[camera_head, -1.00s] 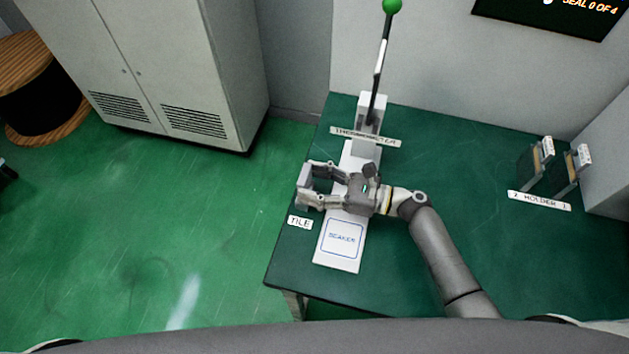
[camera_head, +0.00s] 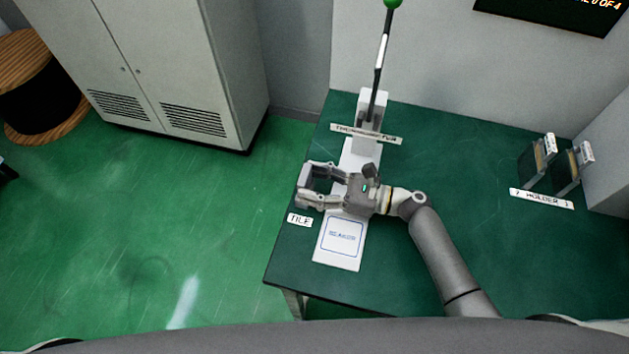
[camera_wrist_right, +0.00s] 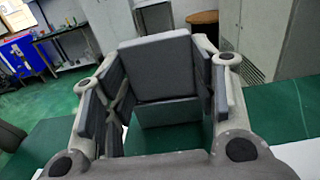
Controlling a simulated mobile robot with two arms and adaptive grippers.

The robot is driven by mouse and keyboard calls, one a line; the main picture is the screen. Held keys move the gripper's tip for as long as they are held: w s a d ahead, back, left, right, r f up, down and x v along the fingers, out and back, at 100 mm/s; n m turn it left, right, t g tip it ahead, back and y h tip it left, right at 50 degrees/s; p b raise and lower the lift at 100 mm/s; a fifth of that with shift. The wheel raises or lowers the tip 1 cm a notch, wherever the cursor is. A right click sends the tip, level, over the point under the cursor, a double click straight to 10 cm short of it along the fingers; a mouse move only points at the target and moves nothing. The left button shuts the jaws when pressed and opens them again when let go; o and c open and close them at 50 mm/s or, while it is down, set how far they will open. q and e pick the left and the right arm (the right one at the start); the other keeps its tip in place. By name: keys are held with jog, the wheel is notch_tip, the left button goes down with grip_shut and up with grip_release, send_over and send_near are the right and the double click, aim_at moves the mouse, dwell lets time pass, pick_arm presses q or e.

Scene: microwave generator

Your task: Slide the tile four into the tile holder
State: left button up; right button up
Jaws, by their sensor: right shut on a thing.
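My right gripper (camera_head: 307,184) is over the left part of the green table, by the TILE label (camera_head: 300,220), with its fingers pointing left. It is shut on a grey rectangular tile (camera_head: 303,178). In the right wrist view the tile (camera_wrist_right: 155,68) shows as a dark grey slab between the fingers, with a lighter grey face below it. No number shows on it. The tile holder (camera_head: 553,168) is at the table's right side, a pair of dark upright parts with light tags, behind a HOLDER label (camera_head: 541,198). My left gripper is not in view.
A white beaker mat (camera_head: 338,254) lies beneath and in front of my right gripper. The table's middle (camera_head: 470,165) is clear between arm and holder.

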jog(key=shift+f+b, duration=0.35)
jog(key=shift+f, duration=0.15)
jog(key=o, duration=1.1)
jog(key=shift+c, duration=0.2)
jog(key=shift+o, duration=0.6)
jog(key=shift+f, duration=0.2)
jog(key=shift+s+f, duration=0.1)
jog(key=shift+s, duration=0.1)
jog(key=v, duration=1.1)
jog(key=shift+d+r, duration=0.1)
jog(key=shift+r, duration=0.15)
jog(key=shift+s+d+r, duration=0.1)
jog(key=shift+d, duration=0.25)
